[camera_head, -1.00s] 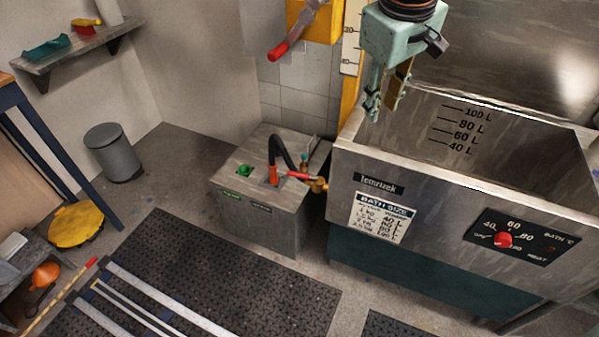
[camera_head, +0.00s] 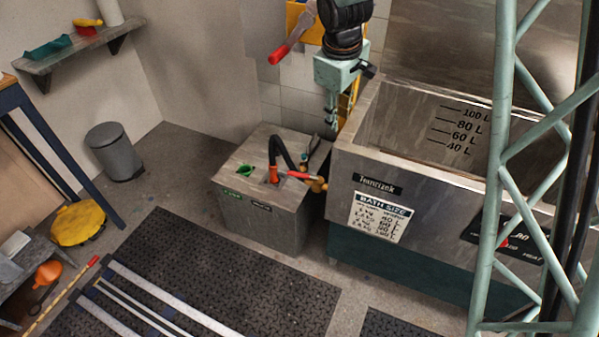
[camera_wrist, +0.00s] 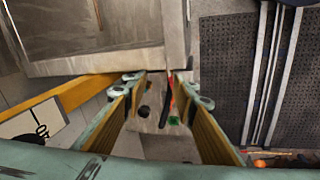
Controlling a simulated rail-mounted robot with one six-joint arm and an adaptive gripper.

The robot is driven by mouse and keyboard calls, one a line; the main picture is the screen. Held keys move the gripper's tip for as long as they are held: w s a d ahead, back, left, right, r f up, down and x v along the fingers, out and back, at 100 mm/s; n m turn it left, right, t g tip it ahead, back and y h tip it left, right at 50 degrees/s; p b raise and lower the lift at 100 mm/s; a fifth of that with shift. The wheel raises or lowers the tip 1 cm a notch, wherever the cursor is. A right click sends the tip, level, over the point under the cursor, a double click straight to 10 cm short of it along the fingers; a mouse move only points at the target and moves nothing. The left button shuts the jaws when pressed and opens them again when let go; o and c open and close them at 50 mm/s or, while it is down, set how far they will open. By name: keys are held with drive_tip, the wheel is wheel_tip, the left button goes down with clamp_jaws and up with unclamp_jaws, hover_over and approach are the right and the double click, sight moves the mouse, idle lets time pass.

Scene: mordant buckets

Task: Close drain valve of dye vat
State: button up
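The steel dye vat (camera_head: 362,165) stands at the right, its right part hidden behind a pale green lattice of my own body. At its lower left side is a brass valve (camera_head: 318,185) with a red lever (camera_head: 303,176) pointing left, over a grey box. In the wrist view the red lever (camera_wrist: 172,97) shows partly between my fingers, beside a black hose. My gripper (camera_head: 331,112) points down beside the vat's left rim, above the valve and apart from it. In the wrist view my gripper (camera_wrist: 166,88) is open, with nothing between its fingertips.
The grey box (camera_head: 262,225) carries a black hose (camera_head: 278,147) with an orange end and a green opening (camera_head: 244,170). A larger red-handled lever (camera_head: 280,53) is on the wall behind. A dark mat (camera_head: 190,270) covers the floor in front.

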drive_tip(key=w+a+f+n+p, duration=0.15)
drive_tip(key=w+a+f, duration=0.3)
drive_tip(key=f, duration=0.45)
drive_tip(key=n, duration=0.3)
hover_over(301, 174)
drive_tip(key=s, duration=0.3)
wheel_tip(301, 174, down, 13)
drive_tip(key=shift+w+a+g+p, duration=0.15)
drive_tip(key=shift+a+g+p, duration=0.15)
drive_tip(key=shift+a+p, duration=0.15)
drive_tip(key=shift+f, duration=0.15)
drive_tip(key=shift+b+x, duration=1.7)
drive_tip(key=shift+x, duration=5.15)
drive_tip(key=shift+a, duration=0.15)
drive_tip(key=shift+c, duration=0.9)
clamp_jaws()
